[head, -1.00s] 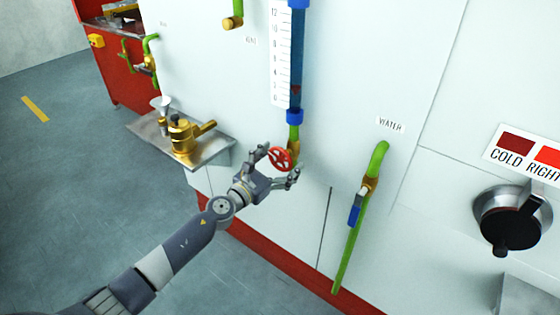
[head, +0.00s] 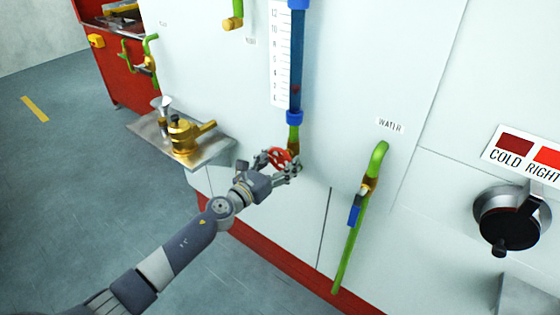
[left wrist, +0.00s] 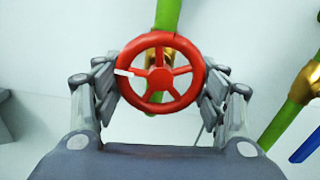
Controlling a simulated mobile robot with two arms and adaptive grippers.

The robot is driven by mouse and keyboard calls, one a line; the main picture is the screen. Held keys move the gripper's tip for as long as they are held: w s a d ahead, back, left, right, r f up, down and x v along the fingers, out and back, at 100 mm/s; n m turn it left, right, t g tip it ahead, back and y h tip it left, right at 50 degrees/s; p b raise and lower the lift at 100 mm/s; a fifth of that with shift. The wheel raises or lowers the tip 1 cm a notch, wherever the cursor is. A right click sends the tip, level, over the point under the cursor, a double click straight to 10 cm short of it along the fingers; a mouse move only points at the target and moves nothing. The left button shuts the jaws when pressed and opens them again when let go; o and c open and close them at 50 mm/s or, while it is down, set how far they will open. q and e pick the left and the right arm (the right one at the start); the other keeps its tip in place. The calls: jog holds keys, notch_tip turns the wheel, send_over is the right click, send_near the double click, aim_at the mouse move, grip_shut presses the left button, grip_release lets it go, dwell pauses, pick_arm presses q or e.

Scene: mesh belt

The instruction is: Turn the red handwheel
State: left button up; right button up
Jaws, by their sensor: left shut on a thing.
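The red handwheel (head: 280,157) sits on a brass valve below the blue sight tube, on the white panel. In the left wrist view the handwheel (left wrist: 160,73) faces me, with several spokes and a white mark on the left of its rim. My left gripper (head: 278,165) is shut on the handwheel, with one finger on each side of the rim. In the left wrist view its fingers (left wrist: 160,98) flank the wheel at left and right. The fingers hide part of the wheel in the head view. My right gripper is not in view.
A green water pipe (head: 350,245) with a blue-handled valve stands to the right. A metal shelf (head: 207,157) with a brass fitting juts out at the left. A black knob (head: 508,222) is at the far right. The floor at left is clear.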

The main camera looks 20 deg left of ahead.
pick_arm(q)
jog(key=n, duration=0.5)
jog(key=shift+d+r+n+p, duration=0.15)
jog(key=shift+n+p, duration=0.2)
jog(key=shift+n, duration=0.05)
jog(key=n+p, duration=0.1)
jog(key=n, duration=0.4)
jog(key=shift+d+r, duration=0.1)
jog(key=n+p, duration=0.1)
jog(key=n, duration=0.2)
jog(key=n+p, duration=0.1)
jog(key=n, duration=0.2)
jog(key=shift+s+r+n, duration=0.1)
jog(key=shift+r+n, duration=0.1)
jog(key=shift+n, duration=0.1)
jog(key=n+p, duration=0.1)
jog(key=n, duration=0.2)
jog(key=shift+r, duration=0.1)
jog(key=shift+n, duration=1.3)
jog(key=shift+p, duration=0.3)
jog(key=o, duration=1.1)
